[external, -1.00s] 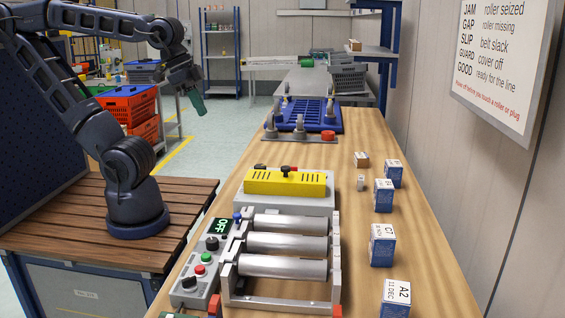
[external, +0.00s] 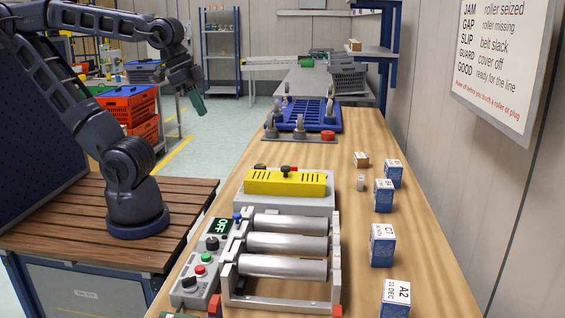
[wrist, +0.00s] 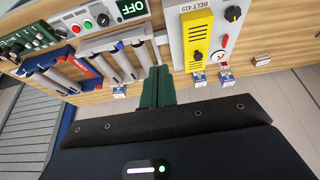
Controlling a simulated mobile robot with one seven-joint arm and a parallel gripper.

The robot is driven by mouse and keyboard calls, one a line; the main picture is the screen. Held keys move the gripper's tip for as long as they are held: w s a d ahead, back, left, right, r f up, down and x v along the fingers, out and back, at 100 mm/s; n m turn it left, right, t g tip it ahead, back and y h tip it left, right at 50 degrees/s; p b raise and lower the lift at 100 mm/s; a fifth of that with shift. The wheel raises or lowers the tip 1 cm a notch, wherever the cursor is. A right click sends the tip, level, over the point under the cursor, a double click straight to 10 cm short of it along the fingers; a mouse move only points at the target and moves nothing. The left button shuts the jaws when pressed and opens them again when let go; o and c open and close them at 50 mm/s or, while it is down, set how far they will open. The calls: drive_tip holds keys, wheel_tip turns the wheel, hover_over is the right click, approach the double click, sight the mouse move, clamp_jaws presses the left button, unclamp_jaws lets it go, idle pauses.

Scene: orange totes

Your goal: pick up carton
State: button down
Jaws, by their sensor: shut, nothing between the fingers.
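Several small blue-and-white cartons stand in a row along the right side of the wooden bench. The nearest carton (external: 397,293) is marked A2, the one behind it (external: 382,246) C7, and another (external: 383,196) and a farther one (external: 394,174) stand beyond. Cartons also show small in the wrist view (wrist: 199,83). My gripper (external: 199,110) is raised left of the bench, well apart from every carton. Its green fingers (wrist: 157,75) are together with nothing between them.
A roller unit (external: 290,245) with a yellow cover (external: 287,183) and a control box reading OFF (external: 202,262) occupies the bench's middle and left. A small brown box (external: 361,159) and a small white block (external: 360,182) sit near the cartons. A blue tray (external: 336,124) lies farther back.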

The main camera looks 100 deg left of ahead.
drive_tip(key=c, duration=2.1)
unclamp_jaws()
drive_tip(key=o, duration=1.6)
drive_tip(key=w+d+f+n+g+h, duration=0.1)
drive_tip(key=w+d+f+n+g, duration=0.1)
drive_tip(key=w, duration=0.6)
drive_tip(key=w+d+f+n+g+h, duration=0.1)
drive_tip(key=w+d+f+n+h, duration=0.15)
drive_tip(key=w, duration=0.55)
drive_tip(key=w+d+f+n+g+h, duration=0.1)
drive_tip(key=w+d+f+n+g, duration=0.15)
drive_tip(key=w, duration=0.55)
drive_tip(key=n+h, duration=1)
drive_tip(key=n, duration=0.1)
approach(385, 243)
drive_tip(key=shift+t, duration=0.45)
drive_tip(key=shift+s+x, duration=0.15)
drive_tip(key=shift+x, duration=1.9)
drive_tip(key=shift+s+x, duration=0.15)
drive_tip(key=shift+x, duration=1.85)
